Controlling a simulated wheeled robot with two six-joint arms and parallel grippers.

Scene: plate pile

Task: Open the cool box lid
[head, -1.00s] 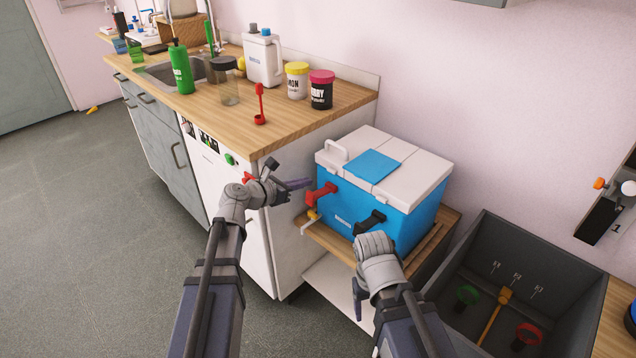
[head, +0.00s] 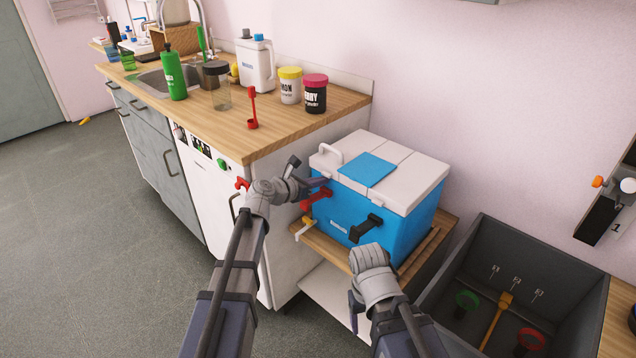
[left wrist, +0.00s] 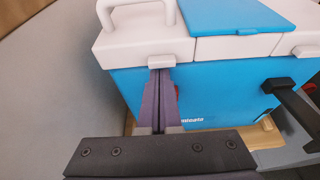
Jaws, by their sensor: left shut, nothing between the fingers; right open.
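The cool box (head: 350,207) has a blue body and a white lid (head: 410,178) with a blue panel and a white handle; the lid is down. A red latch handle (head: 316,199) and a black latch handle (head: 366,228) stick out of its front. My left gripper (head: 325,182) is shut and empty at the front left, above the red handle. In the left wrist view its fingertips (left wrist: 161,75) are just under a small white tab (left wrist: 162,62) on the lid's edge; contact is unclear. My right gripper (head: 356,308) is open, pointing down, in front of the box.
The box stands on a low wooden shelf (head: 335,258) beside a counter (head: 290,118) holding bottles and jars. A dark grey bin (head: 455,275) with coloured tools is at the right. The wall is close behind the box. Open floor (head: 90,230) lies to the left.

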